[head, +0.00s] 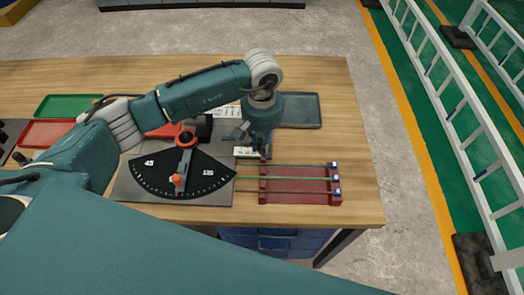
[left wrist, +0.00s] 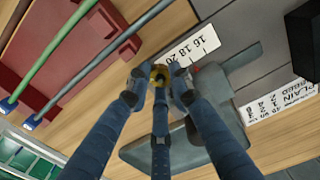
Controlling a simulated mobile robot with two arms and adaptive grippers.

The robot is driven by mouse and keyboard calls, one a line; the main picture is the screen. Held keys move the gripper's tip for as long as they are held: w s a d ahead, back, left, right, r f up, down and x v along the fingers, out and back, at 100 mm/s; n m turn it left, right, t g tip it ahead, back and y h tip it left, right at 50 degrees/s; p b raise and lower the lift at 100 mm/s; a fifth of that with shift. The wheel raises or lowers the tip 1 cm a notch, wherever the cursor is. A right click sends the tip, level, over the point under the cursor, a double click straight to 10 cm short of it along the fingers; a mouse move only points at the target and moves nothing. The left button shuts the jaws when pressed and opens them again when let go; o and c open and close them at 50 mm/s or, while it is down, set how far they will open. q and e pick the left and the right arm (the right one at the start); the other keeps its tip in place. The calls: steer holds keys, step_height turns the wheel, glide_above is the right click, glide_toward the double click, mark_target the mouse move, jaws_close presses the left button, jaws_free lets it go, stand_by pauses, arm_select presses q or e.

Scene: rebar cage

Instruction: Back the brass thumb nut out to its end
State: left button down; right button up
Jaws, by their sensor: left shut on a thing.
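The brass thumb nut (left wrist: 158,73) shows in the left wrist view between the fingertips of my left gripper (left wrist: 160,84). The gripper is shut on it, with a finger on either side and a third below in the picture. Beside it lies a white scale card (left wrist: 188,50) with printed numbers including 16, 18 and 20. In the head view my left gripper (head: 256,143) points down at the right edge of the dark plate, and the nut is hidden there. My right gripper is not in view.
A dark red rack (head: 300,196) with several coloured rods stands close to the right. A black angle dial (head: 182,180) with an orange knob is on the left. Grey (head: 302,110), green (head: 68,104) and red trays lie around. Bare wood is at the right.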

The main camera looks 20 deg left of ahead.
arm_select(q)
steer(key=shift+r+n, duration=0.1)
steer(key=shift+n, duration=0.4)
steer(key=shift+w, duration=0.1)
steer(key=c, duration=1.8)
jaws_free()
step_height(320, 180, up, 12)
